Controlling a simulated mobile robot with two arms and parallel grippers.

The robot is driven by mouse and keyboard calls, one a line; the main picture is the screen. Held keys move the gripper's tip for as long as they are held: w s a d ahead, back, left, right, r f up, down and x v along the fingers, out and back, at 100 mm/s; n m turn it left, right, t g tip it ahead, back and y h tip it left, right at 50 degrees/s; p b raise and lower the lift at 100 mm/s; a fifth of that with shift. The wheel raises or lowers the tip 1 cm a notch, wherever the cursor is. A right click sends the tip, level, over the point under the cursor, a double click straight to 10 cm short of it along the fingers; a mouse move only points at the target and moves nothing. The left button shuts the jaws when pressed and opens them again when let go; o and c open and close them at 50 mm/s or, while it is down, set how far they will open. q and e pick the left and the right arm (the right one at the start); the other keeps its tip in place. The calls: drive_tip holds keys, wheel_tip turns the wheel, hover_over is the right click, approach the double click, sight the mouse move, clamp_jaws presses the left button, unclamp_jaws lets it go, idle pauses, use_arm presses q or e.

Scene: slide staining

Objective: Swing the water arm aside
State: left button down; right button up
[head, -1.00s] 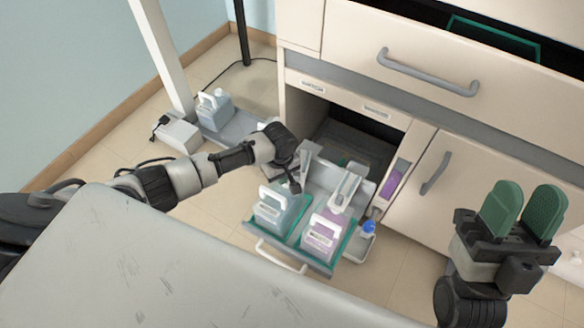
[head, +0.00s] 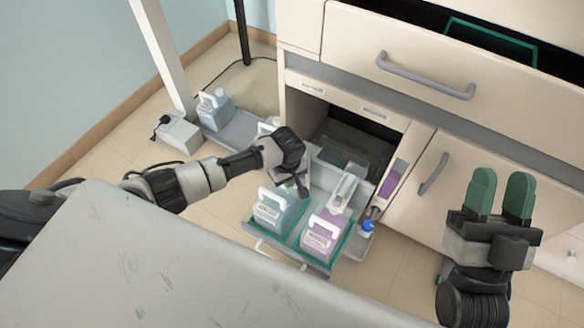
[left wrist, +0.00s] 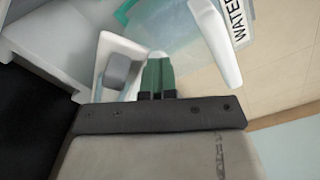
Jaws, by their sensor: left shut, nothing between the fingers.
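My left gripper (head: 303,192) is shut and empty, low over the pulled-out drawer, between its back edge and the jugs. In the left wrist view its green fingertips (left wrist: 158,62) are together. Beside them is a white frame with a grey block (left wrist: 116,70). A white arm-like piece (head: 344,188) stands in the drawer right of this gripper; I cannot tell surely whether it is the water arm. A pale blue jug (head: 272,213) stands in front; the wrist view shows a "WATER" label (left wrist: 238,20). My right gripper (head: 500,195) is open and empty at the right.
A purple-labelled jug (head: 321,236) stands right of the blue one in the teal-edged drawer (head: 320,268). A blue-topped bottle (head: 368,227) is at its right. Another jug (head: 215,108) stands on a floor tray (head: 240,135). A pale padded surface (head: 130,260) fills the lower left.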

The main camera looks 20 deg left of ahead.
sight(304, 183)
drive_tip(key=shift+w+f, duration=0.2)
use_arm(q)
drive_tip(key=shift+d, duration=0.15)
drive_tip(key=shift+w+d, duration=0.2)
drive_tip(key=shift+d, duration=0.45)
drive_tip(key=shift+w+d+p, duration=0.2)
drive_tip(key=shift+d+p, duration=0.1)
drive_tip(key=shift+d, duration=0.35)
drive_tip(key=shift+w+d, duration=0.1)
drive_tip(key=shift+d, duration=0.65)
use_arm(e)
drive_tip(key=shift+w+f+g+h, duration=0.3)
drive_tip(key=shift+w+f+g, duration=0.45)
drive_tip(key=shift+g, duration=0.35)
drive_tip(key=shift+s, duration=0.1)
